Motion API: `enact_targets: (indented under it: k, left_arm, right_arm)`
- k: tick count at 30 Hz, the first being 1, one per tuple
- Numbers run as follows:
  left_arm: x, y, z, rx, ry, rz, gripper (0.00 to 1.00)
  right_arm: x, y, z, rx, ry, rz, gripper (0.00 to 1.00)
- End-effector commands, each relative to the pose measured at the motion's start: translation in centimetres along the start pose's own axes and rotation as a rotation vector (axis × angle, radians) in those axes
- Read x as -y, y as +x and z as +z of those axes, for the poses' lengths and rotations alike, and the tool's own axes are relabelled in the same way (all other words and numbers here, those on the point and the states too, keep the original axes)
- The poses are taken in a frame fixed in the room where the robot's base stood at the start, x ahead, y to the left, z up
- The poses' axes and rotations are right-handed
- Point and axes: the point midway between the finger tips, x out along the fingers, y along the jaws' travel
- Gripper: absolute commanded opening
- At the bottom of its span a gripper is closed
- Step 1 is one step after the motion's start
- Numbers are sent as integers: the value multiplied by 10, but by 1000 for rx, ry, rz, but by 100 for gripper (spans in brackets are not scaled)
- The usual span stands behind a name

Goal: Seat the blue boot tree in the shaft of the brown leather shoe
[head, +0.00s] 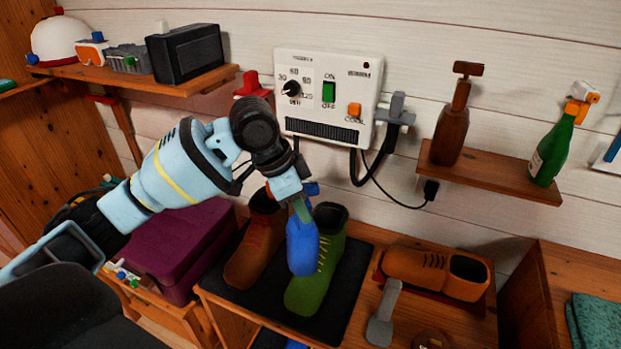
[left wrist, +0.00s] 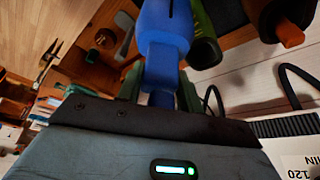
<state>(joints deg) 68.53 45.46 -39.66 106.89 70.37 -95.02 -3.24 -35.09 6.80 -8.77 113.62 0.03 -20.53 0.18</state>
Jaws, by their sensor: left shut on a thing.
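My left gripper (head: 302,203) is shut on the top of the blue boot tree (head: 303,248) and holds it upright, toe end down. In the head view the tree overlaps the green boot (head: 325,275); contact cannot be told. A reddish-brown boot (head: 254,245) with red laces stands just left of it, its opening upward and partly behind my gripper. A lighter brown leather shoe (head: 425,271) sits farther right, its dark opening at its right end. In the left wrist view the blue tree (left wrist: 164,38) is between my fingers, beside the green boot (left wrist: 206,50). My right gripper is not in view.
The boots stand on a black mat (head: 339,318); the lighter shoe is on a red mat (head: 467,303). A grey brush-like tool (head: 383,318) lies between. A white control box (head: 328,97) with a cable hangs behind my gripper. A purple box (head: 178,247) stands left.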

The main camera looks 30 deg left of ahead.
Motion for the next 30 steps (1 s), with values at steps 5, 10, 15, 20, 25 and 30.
enact_targets:
  k: [5,10,15,20,25,30]
  left_arm:
    - [-16,10,6,1,-198,-81,0]
    - [-30,17,10,-1,-399,-159,0]
    - [-44,22,13,-7,-587,-232,0]
    - [-53,24,16,-17,-714,-283,0]
    - [-57,25,17,-25,-779,-309,0]
    - [-57,25,17,-27,-789,-313,0]
  right_arm:
    - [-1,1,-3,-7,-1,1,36]
    - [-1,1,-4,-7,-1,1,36]
    - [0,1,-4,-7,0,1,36]
    - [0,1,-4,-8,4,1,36]
    - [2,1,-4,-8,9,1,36]
    - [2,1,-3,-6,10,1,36]
